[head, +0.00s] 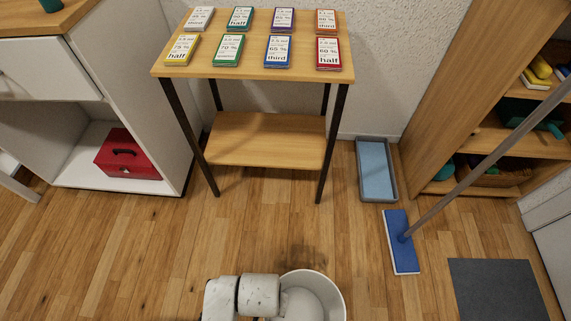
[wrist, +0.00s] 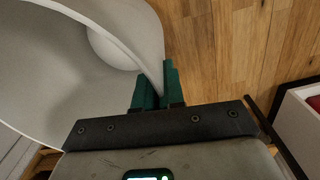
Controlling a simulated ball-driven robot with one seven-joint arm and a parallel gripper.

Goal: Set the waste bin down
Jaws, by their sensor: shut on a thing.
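The white round waste bin (head: 326,297) shows at the bottom middle of the head view, cut off by the lower edge, with its open top facing up. In the wrist view the bin (wrist: 60,70) fills the upper left. My gripper (wrist: 159,88) has its green fingers closed on the bin's thin wall at the rim, one on each side. In the head view my white wrist is just left of the bin and the fingers are hidden. The bin's base is out of sight, so its height above the floor cannot be told.
Wooden floor (head: 130,250) is clear ahead of the bin. A small table (head: 262,72) with several labelled cards stands ahead. A blue-grey tray (head: 363,190), a blue flat mop (head: 400,245) and a dark mat (head: 495,290) lie right. A red box (head: 125,158) sits in the left cabinet.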

